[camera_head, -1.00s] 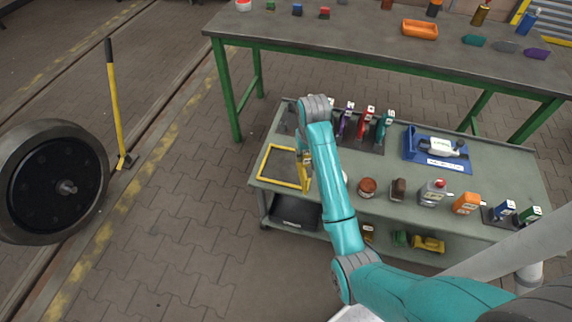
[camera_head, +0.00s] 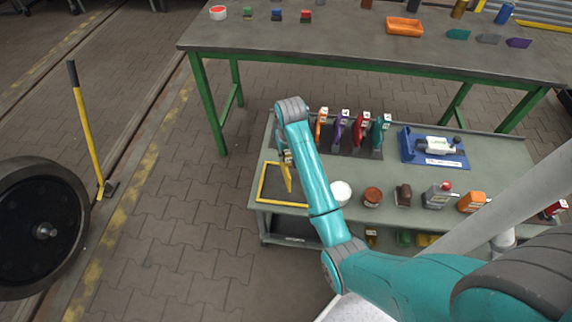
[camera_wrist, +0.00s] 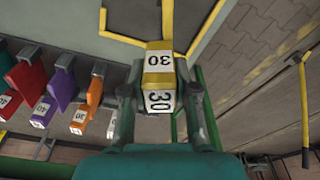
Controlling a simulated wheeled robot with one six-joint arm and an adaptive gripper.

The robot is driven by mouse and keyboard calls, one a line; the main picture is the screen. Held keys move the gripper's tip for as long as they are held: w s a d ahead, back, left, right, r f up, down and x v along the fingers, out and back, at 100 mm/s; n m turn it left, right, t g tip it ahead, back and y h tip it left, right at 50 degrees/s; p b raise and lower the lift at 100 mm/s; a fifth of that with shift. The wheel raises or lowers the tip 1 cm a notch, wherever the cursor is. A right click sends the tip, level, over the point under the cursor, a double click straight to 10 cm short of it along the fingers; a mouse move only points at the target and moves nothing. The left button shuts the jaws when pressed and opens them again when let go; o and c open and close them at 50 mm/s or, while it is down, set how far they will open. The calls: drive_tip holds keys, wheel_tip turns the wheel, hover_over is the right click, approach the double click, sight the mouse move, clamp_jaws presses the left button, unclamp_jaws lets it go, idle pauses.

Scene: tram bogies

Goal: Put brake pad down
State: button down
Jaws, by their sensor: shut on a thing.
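A yellow brake pad marked 30 (camera_wrist: 158,77) is held between the two fingers of my gripper (camera_wrist: 160,98) in the wrist view. In the head view the yellow pad (camera_head: 286,178) hangs below my gripper (camera_head: 284,157), over the yellow square outline (camera_head: 262,184) at the cart's left end. Part of the outline also shows in the wrist view (camera_wrist: 168,22). Whether the pad touches the cart top is unclear. Several other pads, orange (camera_head: 321,128), purple (camera_head: 339,128), red (camera_head: 361,131) and teal (camera_head: 379,134), stand in a rack behind.
The grey cart (camera_head: 455,215) also carries a blue fixture (camera_head: 440,161), a white round item (camera_head: 341,192), a brown jar (camera_head: 372,197) and an orange container (camera_head: 471,202). A green-legged workbench (camera_head: 300,40) stands behind. A wheel (camera_head: 25,225) and yellow lever (camera_head: 88,140) are at left.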

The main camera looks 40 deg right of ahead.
drive_tip(key=shift+f, duration=2.4)
drive_tip(key=c, duration=0.9)
unclamp_jaws()
drive_tip(key=shift+f, duration=0.15)
